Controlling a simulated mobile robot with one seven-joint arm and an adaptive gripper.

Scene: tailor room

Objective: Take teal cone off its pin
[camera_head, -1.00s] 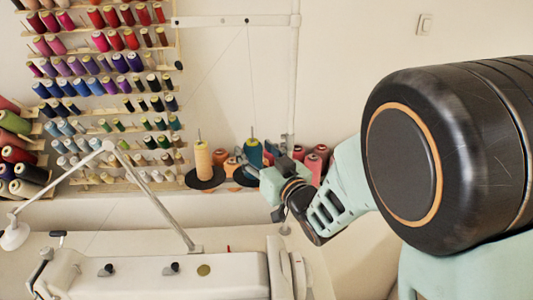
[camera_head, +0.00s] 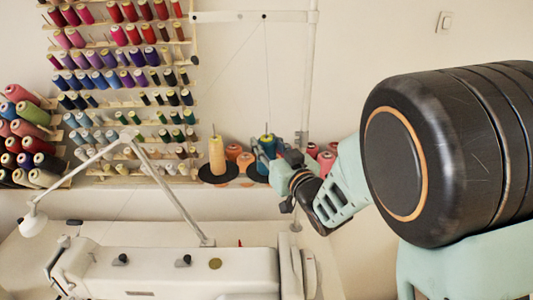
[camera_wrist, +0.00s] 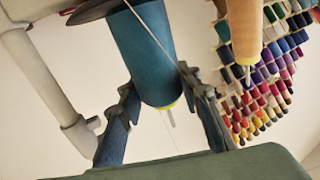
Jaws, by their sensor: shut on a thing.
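The teal cone (camera_head: 268,145) stands upright on a black disc of the thread stand, right of a cream-yellow cone (camera_head: 217,157). A thin pin (camera_head: 266,128) sticks out of its top. In the wrist view the teal cone (camera_wrist: 148,60) appears upside down, with a yellow tip and the pin end (camera_wrist: 167,116) showing. The fingers of my gripper (camera_wrist: 165,92) are on either side of its upper part, shut on it.
A thread rack (camera_head: 125,85) covers the left wall. A white sewing machine (camera_head: 170,270) and a lamp arm (camera_head: 172,190) are in front. A white post (camera_head: 307,80) rises behind the cone.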

